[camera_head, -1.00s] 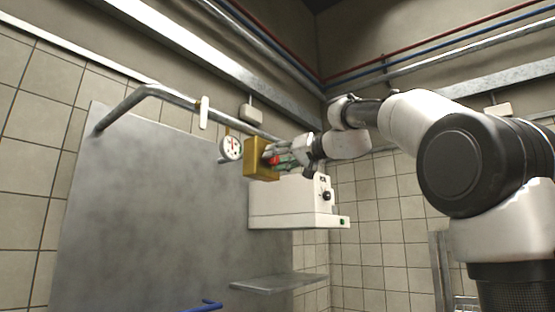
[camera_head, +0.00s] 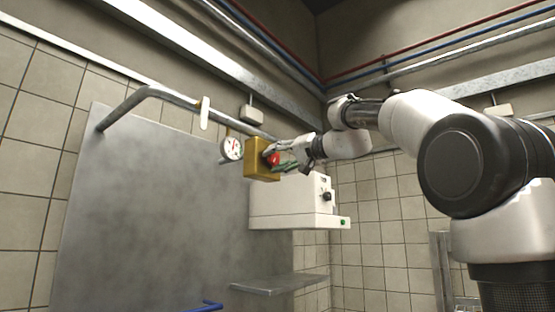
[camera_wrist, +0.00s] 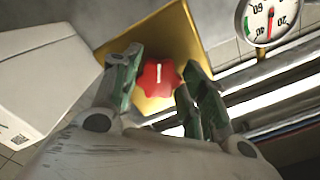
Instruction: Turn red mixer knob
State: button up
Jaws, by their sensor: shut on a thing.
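The red mixer knob (camera_wrist: 160,77) sits on the front of a brass-coloured box (camera_wrist: 173,42), with a white mark near its top in the wrist view. In the head view the knob (camera_head: 271,159) shows on the right side of the brass box (camera_head: 256,158), partly covered by my gripper.
A round gauge (camera_head: 231,149) and a pipe (camera_head: 160,92) are left of the box. A white machine (camera_head: 290,203) with a black dial stands just below my gripper. A metal shelf (camera_head: 280,284) is lower down.

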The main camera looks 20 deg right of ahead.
jog(key=o, duration=1)
jog(key=shift+o, duration=0.2)
jog(key=v, duration=1.2)
